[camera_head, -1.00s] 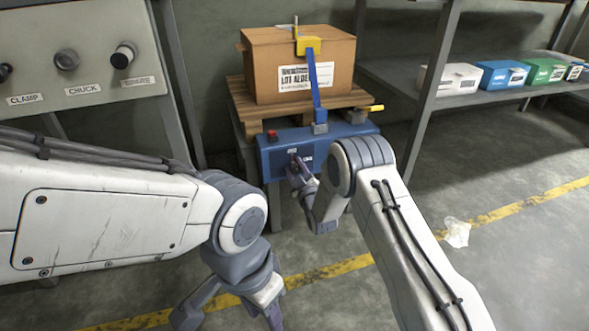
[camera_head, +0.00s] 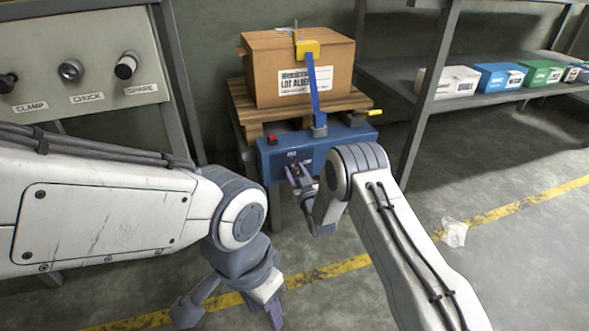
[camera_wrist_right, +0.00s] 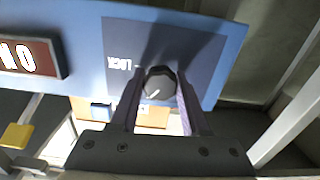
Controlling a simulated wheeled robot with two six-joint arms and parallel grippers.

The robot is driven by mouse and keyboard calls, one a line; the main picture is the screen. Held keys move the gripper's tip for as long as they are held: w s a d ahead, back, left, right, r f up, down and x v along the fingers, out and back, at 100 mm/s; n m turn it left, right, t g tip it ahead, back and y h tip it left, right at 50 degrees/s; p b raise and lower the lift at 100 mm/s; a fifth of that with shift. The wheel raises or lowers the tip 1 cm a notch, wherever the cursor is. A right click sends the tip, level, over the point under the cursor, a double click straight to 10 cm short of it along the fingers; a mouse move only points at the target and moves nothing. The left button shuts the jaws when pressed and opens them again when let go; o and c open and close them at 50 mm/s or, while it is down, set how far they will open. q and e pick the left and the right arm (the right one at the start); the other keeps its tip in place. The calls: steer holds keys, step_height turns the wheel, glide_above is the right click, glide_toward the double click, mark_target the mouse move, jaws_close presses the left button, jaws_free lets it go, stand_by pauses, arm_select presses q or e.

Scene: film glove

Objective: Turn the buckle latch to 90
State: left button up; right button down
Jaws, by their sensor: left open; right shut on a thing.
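The blue strapping unit (camera_head: 268,163) has small dark markings on its front. My right gripper (camera_head: 298,177) is at that front face. In the right wrist view its fingers (camera_wrist_right: 160,88) are shut on a dark faceted knob (camera_wrist_right: 159,82) with a pale pointer line, beside white lettering that I cannot read surely. A red display (camera_wrist_right: 28,57) on the blue face reads something like "10". A yellow buckle (camera_head: 309,48) holds a blue strap (camera_head: 318,85) over the box. I cannot tell which part is the buckle latch. My left gripper (camera_head: 228,308) is open and empty, low over the floor.
A cardboard box (camera_head: 265,65) stands on a wooden pallet (camera_head: 245,110) behind the unit. A red button (camera_head: 272,137) and a yellow-tipped lever (camera_head: 374,113) are on the unit. A knob panel (camera_head: 75,35) is at left, shelves with cartons (camera_head: 497,75) at right. Floor is mostly clear.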

steer(key=m+p, duration=0.1)
steer(key=m, duration=0.4)
steer(key=shift+m+p, duration=0.3)
steer(key=shift+p, duration=0.1)
steer(key=m+p, duration=0.1)
steer(key=m, duration=0.4)
steer(key=shift+f, duration=0.1)
steer(key=shift+c, duration=1.9)
jaws_free()
steer(key=shift+d, duration=0.1)
steer(key=p+v, duration=0.5)
steer(key=v, duration=0.5)
steer(key=shift+s, duration=0.25)
